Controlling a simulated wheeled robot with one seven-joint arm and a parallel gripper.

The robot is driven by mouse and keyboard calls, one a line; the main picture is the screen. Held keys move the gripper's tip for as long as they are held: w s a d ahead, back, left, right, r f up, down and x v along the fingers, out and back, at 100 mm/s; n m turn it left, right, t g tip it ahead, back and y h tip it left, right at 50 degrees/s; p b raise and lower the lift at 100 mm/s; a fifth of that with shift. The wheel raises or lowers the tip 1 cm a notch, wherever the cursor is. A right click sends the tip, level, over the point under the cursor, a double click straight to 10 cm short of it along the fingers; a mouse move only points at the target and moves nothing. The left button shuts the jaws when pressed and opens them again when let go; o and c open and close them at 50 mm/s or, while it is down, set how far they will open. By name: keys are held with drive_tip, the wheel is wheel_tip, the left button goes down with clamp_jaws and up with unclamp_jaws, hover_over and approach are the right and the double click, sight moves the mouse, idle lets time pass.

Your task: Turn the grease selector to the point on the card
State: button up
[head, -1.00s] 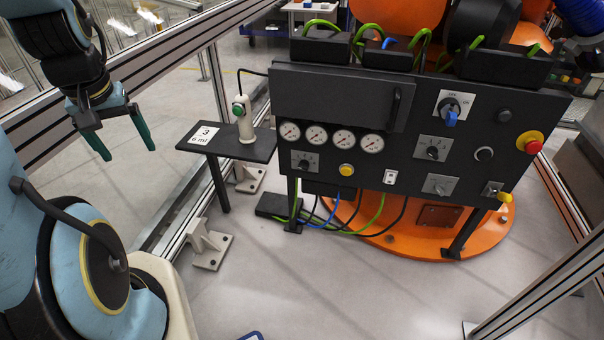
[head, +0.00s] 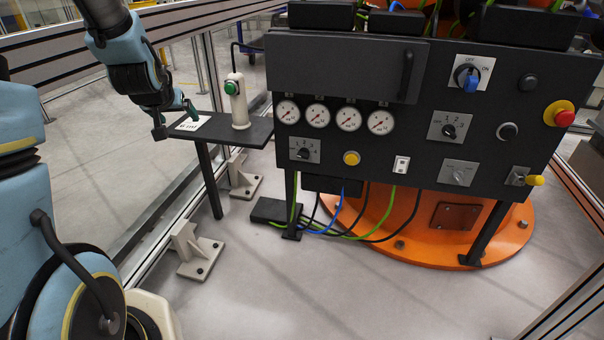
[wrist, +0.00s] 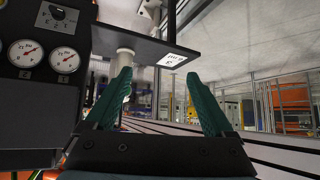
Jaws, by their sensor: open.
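The white card (head: 194,123) lies on a small black shelf, partly behind my gripper (head: 174,119). It also shows in the wrist view (wrist: 172,60), too small to read there. A selector plate also shows at the wrist view's upper left (wrist: 58,16). My gripper is open and empty, near the shelf's left end, apart from the panel.
A white post with a green button (head: 237,102) stands on the shelf (head: 262,133).

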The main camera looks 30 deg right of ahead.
drive_tip(key=w+d+f+m+t+h+b, duration=0.25)
drive_tip(key=w+d+f+b, duration=0.25)
drive_tip(key=d+f+b, duration=0.6)
drive_tip(key=m+t+h+b, duration=0.45)
drive_tip(key=h+b, duration=0.65)
drive_tip(key=b, duration=1.9)
approach(302, 157)
drive_tip(key=shift+g, duration=0.4)
drive_tip(key=b+x, duration=0.1)
drive_tip(key=x, duration=0.2)
drive_tip(key=b+x, duration=0.1)
drive_tip(key=x, duration=0.2)
drive_tip(key=b+x, duration=0.1)
drive_tip(key=x, duration=0.2)
drive_tip(key=shift+w+d+r+b, duration=0.15)
drive_tip(key=shift+w+r+b, duration=0.05)
drive_tip(key=shift+r+b, duration=0.2)
drive_tip(key=c, duration=1.4)
